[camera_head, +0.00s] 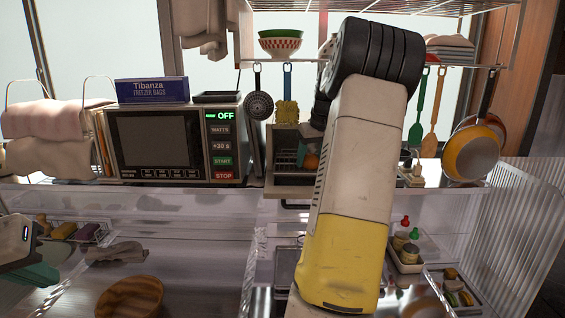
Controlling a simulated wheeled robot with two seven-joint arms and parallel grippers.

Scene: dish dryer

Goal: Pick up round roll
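I cannot surely pick out the round roll. A small orange-brown rounded thing (311,161) shows in the dark open compartment (283,184) right of the microwave, partly covered by my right arm; it may be the roll. My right arm, white and yellow with a black joint, rises through the middle. Dark parts of it show behind its upper end near the compartment, but its fingers are hidden. At the left edge a white part with teal pieces (36,273) seems to be my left gripper, cut off by the frame, with its fingers unclear.
A microwave (158,140) with a freezer-bag box (152,90) stands at the back left. Utensils and pans (471,153) hang under the rack. A brown wooden bowl (130,297) sits on the lower clear shelf. Small trays with jars (405,256) and food pieces (452,288) lie at lower right.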

